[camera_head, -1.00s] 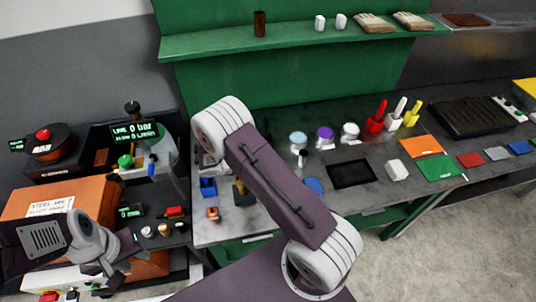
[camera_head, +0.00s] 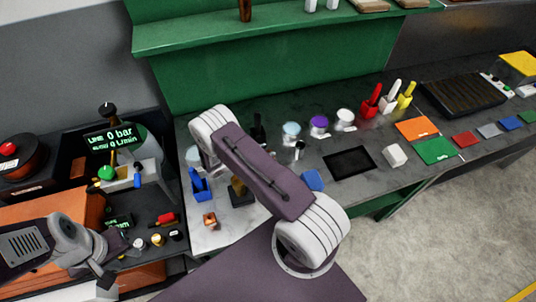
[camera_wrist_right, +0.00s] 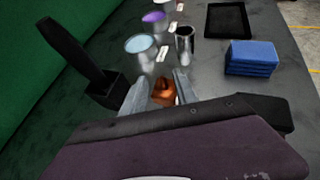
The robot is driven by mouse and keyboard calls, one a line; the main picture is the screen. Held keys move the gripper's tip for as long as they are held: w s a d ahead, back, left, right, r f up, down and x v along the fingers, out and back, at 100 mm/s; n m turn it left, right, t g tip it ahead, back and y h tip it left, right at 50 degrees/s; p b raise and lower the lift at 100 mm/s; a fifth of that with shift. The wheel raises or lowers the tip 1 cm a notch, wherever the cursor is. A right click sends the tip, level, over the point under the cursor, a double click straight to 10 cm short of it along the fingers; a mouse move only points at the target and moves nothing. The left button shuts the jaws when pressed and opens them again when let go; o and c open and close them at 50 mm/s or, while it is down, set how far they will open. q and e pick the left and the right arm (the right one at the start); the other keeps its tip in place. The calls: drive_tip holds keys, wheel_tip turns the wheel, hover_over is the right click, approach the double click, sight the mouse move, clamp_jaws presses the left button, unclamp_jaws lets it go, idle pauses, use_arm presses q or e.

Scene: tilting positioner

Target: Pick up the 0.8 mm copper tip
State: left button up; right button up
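In the right wrist view a small copper-brown piece (camera_wrist_right: 164,92) shows between and beyond the fingers of my right gripper (camera_wrist_right: 160,86). The fingers stand apart, and I cannot tell whether they touch it. It is too small to read as the 0.8 mm tip. In the head view the right gripper is hidden behind my arm link. A small copper-coloured block (camera_head: 210,219) sits near the bench's front left edge. My left gripper (camera_head: 112,258) is at lower left with its fingers apart and nothing visible between them, near several small knob-like pieces (camera_head: 157,240).
A black holder with a tall handle (camera_wrist_right: 105,88) stands left of my right fingers. A light blue-topped jar (camera_wrist_right: 141,45), a metal cup (camera_wrist_right: 185,42) and a blue stack (camera_wrist_right: 250,58) lie beyond. A blue holder (camera_head: 201,187) stands at the bench's left. Grey bench shows between them.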

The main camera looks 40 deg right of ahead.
drive_tip(key=shift+s+d+f, duration=0.15)
drive_tip(key=shift+s+d, duration=0.05)
drive_tip(key=shift+d, duration=0.3)
drive_tip(key=shift+s+d+f, duration=0.15)
drive_tip(key=shift+d, duration=0.35)
drive_tip(key=shift+w, duration=0.1)
drive_tip(key=shift+w+a+f, duration=0.1)
drive_tip(key=shift+w, duration=0.05)
drive_tip(key=c, duration=0.3)
clamp_jaws()
